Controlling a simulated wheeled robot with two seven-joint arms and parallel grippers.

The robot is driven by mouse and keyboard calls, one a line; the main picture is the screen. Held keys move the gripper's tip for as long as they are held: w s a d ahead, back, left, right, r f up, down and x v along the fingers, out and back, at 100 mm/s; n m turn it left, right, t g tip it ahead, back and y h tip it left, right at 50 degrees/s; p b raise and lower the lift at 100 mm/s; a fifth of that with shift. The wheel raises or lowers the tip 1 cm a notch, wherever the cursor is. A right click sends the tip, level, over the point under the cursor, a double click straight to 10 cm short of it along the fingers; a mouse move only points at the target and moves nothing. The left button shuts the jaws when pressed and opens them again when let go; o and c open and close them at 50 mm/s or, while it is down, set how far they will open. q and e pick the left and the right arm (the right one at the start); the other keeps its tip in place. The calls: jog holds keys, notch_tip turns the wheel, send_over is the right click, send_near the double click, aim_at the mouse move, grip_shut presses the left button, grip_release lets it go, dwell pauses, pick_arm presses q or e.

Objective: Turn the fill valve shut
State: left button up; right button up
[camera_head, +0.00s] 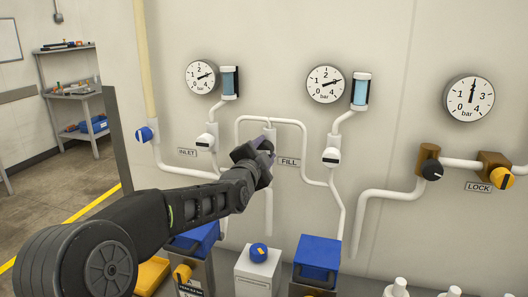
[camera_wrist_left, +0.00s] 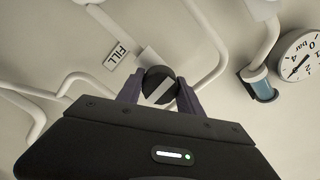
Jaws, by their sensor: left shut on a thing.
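The fill valve is a round dark knob with a pale stripe (camera_wrist_left: 161,90), at the middle of the left wrist view, beside the FILL label (camera_wrist_left: 116,55). The stripe lies slanted, roughly crosswise to the pipe that comes down from the upper left. My left gripper (camera_wrist_left: 160,86) is shut on the knob, one purple finger on each side. In the head view my left gripper (camera_head: 264,150) is at the wall just left of the FILL label (camera_head: 288,162) and hides most of the knob. My right gripper is in neither view.
White pipes run around the valve. The INLET knob (camera_head: 205,142) is to the left and another black-and-white knob (camera_head: 331,156) to the right. Gauges (camera_head: 325,84) hang above. A blue-topped container (camera_head: 317,255) and a white box (camera_head: 258,270) stand below.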

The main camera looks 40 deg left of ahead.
pick_arm(q)
jog(key=shift+m, duration=0.5)
jog(key=o, duration=1.4)
jog(key=b+v, duration=0.1)
jog(key=v, duration=0.6)
jog(key=shift+s+d, duration=0.15)
jog(key=shift+s, duration=0.25)
